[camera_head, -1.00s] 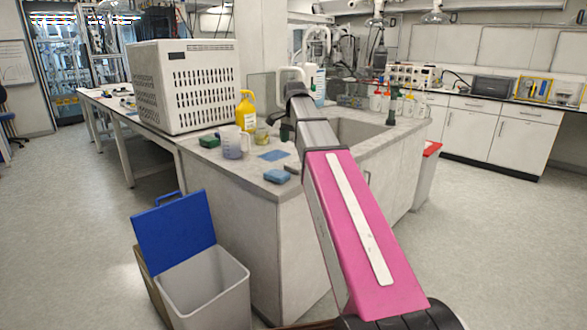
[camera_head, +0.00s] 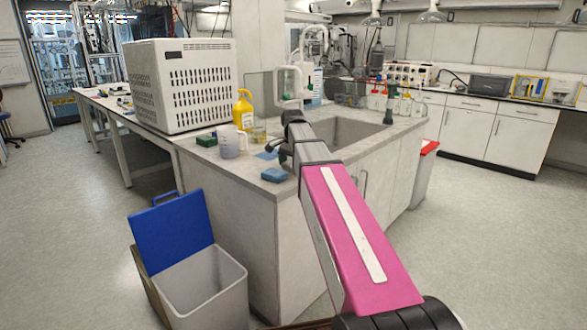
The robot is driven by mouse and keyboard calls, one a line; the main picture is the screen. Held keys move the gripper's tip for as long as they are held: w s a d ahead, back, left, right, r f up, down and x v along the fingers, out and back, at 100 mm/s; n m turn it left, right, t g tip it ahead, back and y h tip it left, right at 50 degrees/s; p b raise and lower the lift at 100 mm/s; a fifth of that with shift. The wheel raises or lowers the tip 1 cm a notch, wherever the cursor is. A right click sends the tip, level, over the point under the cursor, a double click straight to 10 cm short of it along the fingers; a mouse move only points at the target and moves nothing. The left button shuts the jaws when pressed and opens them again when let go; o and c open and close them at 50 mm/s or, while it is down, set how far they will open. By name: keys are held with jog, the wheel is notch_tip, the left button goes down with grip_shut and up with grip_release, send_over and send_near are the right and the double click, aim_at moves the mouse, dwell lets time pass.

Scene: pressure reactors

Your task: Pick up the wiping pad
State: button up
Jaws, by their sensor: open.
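A thin flat blue pad (camera_head: 265,155), which looks like the wiping pad, lies on the grey counter (camera_head: 240,170) near its front left corner. My gripper (camera_head: 273,149) is open at the far end of my pink and grey arm. It appears just over or beside the pad's right side and partly covers it. Its fingers are small and dark, and I cannot tell whether they touch the pad. A thicker blue sponge-like block (camera_head: 274,175) lies nearer the counter's front edge. I see nothing held.
A clear measuring jug (camera_head: 230,143), a small beaker (camera_head: 259,135), a yellow bottle (camera_head: 243,110) and a green sponge (camera_head: 206,141) stand close to the pad. A sink (camera_head: 350,131) lies to the right. A blue-lidded bin (camera_head: 205,285) stands on the floor in front.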

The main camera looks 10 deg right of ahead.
jog(key=c, duration=0.6)
jog(key=shift+r, duration=0.1)
jog(key=shift+r, duration=0.8)
notch_tip(320, 180, up, 3)
jog(key=shift+w+f, duration=0.1)
jog(key=shift+f, duration=0.1)
jog(key=s+a+r, duration=0.2)
jog(key=a, duration=0.1)
jog(key=s+a+r, duration=0.2)
jog(key=a, duration=0.1)
jog(key=s+a+r, duration=0.1)
jog(key=a+r, duration=0.1)
jog(key=a, duration=0.2)
jog(key=shift+s+a+r, duration=0.1)
jog(key=shift+s+r, duration=0.25)
jog(key=shift+s, duration=0.05)
jog(key=shift+o, duration=0.2)
